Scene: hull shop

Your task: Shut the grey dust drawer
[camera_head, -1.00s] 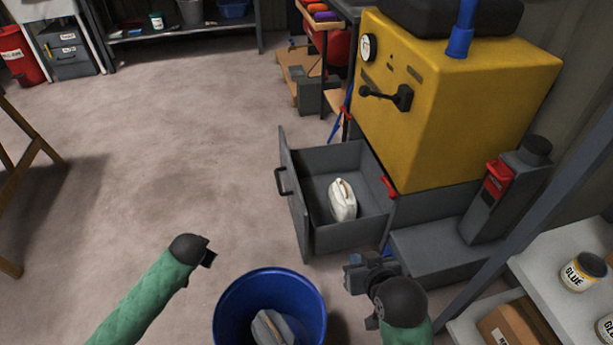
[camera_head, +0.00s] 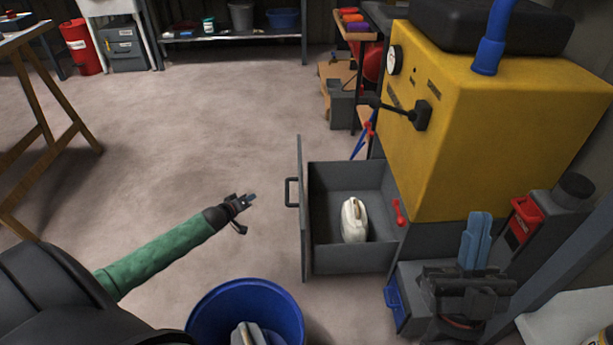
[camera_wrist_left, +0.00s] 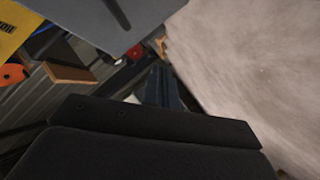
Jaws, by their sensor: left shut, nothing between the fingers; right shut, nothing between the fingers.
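The grey dust drawer (camera_head: 352,262) stands pulled out to the left from under the yellow machine (camera_head: 490,130). Its front panel with a dark handle (camera_head: 291,192) faces left. A white jug-like item (camera_head: 354,220) lies inside it. My left gripper (camera_head: 250,199) is shut and empty, left of the handle and apart from it. In the left wrist view its dark fingers (camera_wrist_left: 163,88) show beyond the wrist, with a grey panel, likely the drawer front (camera_wrist_left: 85,22), at the top.
A blue bucket (camera_head: 245,292) with a grey item inside stands on the floor below the drawer. A red catch (camera_head: 398,212) sits at the drawer's right side. A wooden trestle (camera_head: 45,125) stands at the left.

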